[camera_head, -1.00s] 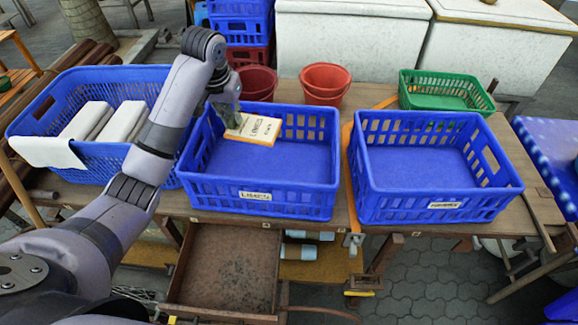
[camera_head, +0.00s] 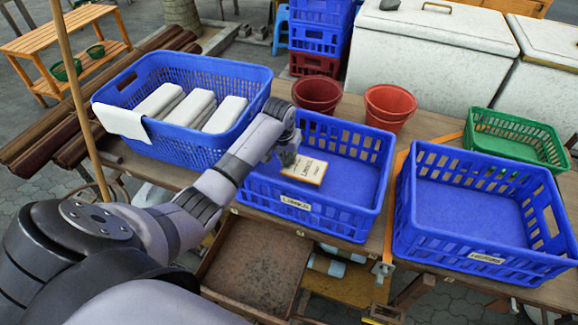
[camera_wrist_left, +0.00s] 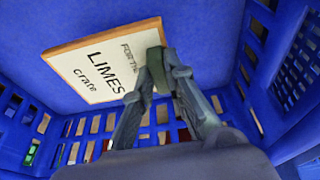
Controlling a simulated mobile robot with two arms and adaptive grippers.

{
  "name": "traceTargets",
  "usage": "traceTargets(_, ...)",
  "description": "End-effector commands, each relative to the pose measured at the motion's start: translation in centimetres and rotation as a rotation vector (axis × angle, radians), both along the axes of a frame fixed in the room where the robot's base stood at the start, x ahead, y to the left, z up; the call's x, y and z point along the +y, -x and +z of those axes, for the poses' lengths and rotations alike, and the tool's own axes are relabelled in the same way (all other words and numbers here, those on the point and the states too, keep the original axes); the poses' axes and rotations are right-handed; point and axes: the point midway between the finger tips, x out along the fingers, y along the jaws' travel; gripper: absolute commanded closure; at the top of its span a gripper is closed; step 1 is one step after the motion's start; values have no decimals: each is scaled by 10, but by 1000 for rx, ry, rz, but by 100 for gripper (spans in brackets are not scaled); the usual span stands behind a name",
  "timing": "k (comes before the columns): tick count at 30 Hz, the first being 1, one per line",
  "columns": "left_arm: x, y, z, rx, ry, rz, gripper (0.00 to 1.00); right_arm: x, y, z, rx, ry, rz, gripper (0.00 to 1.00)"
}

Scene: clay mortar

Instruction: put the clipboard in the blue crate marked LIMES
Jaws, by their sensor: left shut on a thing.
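The blue crate (camera_head: 340,212) with a LIMES label on its front stands on the table in the middle of the head view. My left gripper (camera_head: 287,158) is inside its outline, toward its left half. It is shut on one edge of the clipboard (camera_head: 308,171), a small pale board with a tan border. In the left wrist view the clipboard (camera_wrist_left: 98,70) reads "FOR THE LIMES crate", with the gripper (camera_wrist_left: 157,72) at its edge. The blue crate's walls (camera_wrist_left: 255,75) surround it there. I cannot tell whether the board touches the crate floor. My right gripper is out of view.
A second blue crate (camera_head: 450,245) stands close on the right, its label unclear. A blue basket (camera_head: 228,150) with folded white cloths is on the left. Two red pots (camera_head: 388,103) and a green basket (camera_head: 500,140) stand behind. The second crate is empty.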

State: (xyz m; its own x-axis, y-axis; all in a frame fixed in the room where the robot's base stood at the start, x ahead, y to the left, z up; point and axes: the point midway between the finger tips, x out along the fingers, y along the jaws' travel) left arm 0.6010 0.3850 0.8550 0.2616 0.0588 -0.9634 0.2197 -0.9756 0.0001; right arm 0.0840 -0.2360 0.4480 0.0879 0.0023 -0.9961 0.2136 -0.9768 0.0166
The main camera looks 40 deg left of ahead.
Motion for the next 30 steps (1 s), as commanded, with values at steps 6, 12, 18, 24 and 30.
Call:
traceTargets(6, -1, 1, -23, 3, 1, 0, 100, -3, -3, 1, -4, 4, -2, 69)
traceTargets(12, 0, 0, -47, 0, 0, 0, 100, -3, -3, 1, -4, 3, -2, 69)
traceTargets(18, 0, 0, -49, -1, 0, -1, 100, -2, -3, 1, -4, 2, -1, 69)
traceTargets(24, 0, 0, -53, 0, 0, 0, 100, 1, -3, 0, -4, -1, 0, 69)
traceTargets(30, 0, 0, -52, 0, 0, 0, 75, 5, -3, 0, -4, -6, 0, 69)
